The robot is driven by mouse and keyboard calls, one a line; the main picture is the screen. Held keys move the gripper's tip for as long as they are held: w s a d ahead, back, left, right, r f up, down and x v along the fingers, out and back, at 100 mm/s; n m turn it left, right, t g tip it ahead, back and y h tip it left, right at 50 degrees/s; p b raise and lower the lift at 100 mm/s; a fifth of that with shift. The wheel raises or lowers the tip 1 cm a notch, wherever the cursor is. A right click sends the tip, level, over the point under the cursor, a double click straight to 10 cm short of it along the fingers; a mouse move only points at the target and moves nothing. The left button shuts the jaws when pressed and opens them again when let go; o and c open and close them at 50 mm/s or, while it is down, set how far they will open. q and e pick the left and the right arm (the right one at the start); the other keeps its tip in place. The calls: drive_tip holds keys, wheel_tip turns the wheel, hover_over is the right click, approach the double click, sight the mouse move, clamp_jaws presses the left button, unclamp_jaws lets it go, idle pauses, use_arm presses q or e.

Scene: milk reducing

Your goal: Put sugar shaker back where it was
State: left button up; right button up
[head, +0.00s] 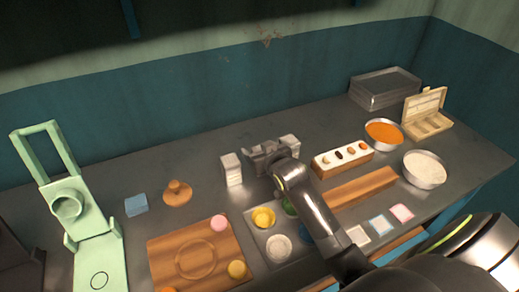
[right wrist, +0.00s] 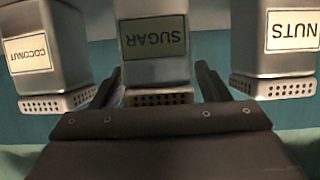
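The sugar shaker (right wrist: 155,65), a metallic block with a SUGAR label, stands between the two fingers of my right gripper (right wrist: 158,80) in the right wrist view. The fingers lie close along its two sides and appear shut on it. In the head view my right gripper (head: 266,150) is at the back of the counter and mostly hides the sugar shaker. My left gripper is out of view.
The coconut shaker (right wrist: 45,50) and nuts shaker (right wrist: 275,45) flank the sugar shaker closely. A muffin-style tray (head: 262,244), wooden board (head: 160,262), wooden block (head: 362,188) and bowls (head: 424,168) lie nearer or rightward. A green press (head: 92,225) stands left.

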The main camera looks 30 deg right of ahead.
drive_tip(key=shift+r, duration=0.15)
drive_tip(key=v, duration=1.2)
idle(0.4)
